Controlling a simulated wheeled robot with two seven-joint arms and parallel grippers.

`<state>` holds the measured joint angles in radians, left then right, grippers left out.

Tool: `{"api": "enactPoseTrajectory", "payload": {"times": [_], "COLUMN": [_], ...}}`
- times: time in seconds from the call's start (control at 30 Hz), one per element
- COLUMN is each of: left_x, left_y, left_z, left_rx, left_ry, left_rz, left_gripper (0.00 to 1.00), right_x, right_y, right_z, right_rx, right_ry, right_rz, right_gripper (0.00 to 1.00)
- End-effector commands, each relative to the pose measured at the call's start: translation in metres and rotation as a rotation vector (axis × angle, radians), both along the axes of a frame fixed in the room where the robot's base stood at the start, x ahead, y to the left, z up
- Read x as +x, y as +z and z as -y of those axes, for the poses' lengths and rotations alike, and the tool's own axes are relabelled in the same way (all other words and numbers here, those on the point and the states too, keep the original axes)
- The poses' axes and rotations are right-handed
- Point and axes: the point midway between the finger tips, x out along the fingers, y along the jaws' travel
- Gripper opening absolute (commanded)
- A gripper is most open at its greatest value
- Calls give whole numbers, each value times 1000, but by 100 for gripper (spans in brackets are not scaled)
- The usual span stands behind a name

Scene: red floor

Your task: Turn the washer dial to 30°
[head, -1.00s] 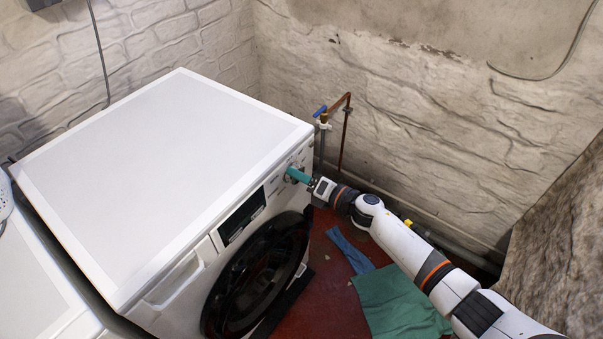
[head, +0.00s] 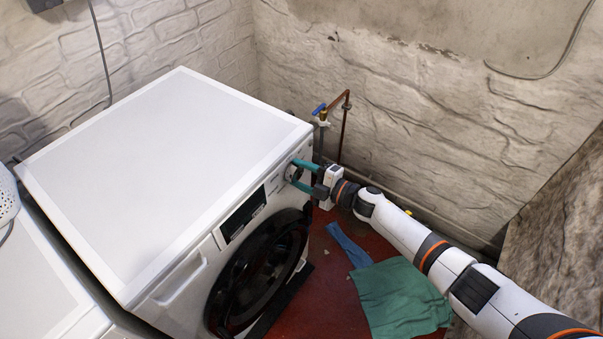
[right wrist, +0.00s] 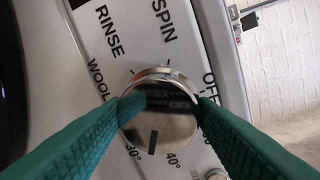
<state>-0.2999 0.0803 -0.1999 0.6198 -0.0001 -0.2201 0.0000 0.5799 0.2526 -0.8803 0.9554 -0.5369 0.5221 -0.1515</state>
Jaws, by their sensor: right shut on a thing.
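The white washer (head: 165,180) stands with its front facing right in the head view. Its silver dial (right wrist: 165,132) fills the middle of the right wrist view. The dark line on the dial points down, between the labels 30° (right wrist: 133,153) and 40° (right wrist: 172,157). My right gripper (head: 292,172) has its teal fingers shut on the dial, one on each side; the fingers also show in the right wrist view (right wrist: 163,106). In the head view the dial is small and partly hidden by the fingers. My left gripper is not in view.
A copper pipe with a blue tap (head: 319,109) stands behind the washer's far corner. Green cloth (head: 400,297) and blue cloth (head: 347,245) lie on the red floor below my right arm. Stone walls close off the back and right.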

Motion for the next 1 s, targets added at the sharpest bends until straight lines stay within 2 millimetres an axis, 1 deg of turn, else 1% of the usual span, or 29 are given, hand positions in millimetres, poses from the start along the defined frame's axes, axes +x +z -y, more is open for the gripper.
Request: {"api": "enactPoseTrajectory", "payload": {"times": [0.2,0.5,0.7,1.0], "left_x": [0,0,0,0], "left_y": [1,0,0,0], "left_z": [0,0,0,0], "left_rx": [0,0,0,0], "left_ry": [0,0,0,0], "left_rz": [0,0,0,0], "left_gripper": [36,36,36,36], "right_x": [1,1,1,1], "right_y": [0,-1,-1,-1], "right_z": [0,0,1,1], "right_rx": [115,240,289,316], "right_ry": [-1,0,-1,1], "right_rz": [-159,-331,-398,-435], "right_gripper": [29,29,29,29]}}
